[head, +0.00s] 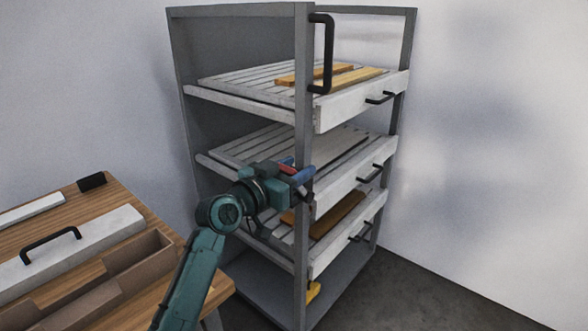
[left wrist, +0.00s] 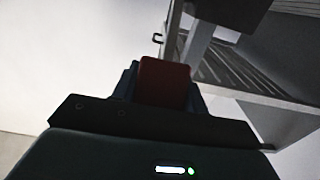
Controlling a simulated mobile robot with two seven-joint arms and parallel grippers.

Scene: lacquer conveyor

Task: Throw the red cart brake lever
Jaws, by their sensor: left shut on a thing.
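My left gripper (head: 303,174) is at the front left post of the grey cart (head: 305,60), at about the height of the middle shelf. Its blue fingers are shut on the red brake lever (left wrist: 165,82), which shows as a red block between them in the left wrist view. In the head view the lever is mostly hidden by the gripper, so its angle cannot be told. My right gripper is in neither view.
The cart has slatted drawers (head: 335,115) with black handles and wooden boards (head: 340,75). A yellow part (head: 313,291) shows low at the front post. A wooden table (head: 165,235) with trays stands at left. The floor at right (head: 430,290) is clear.

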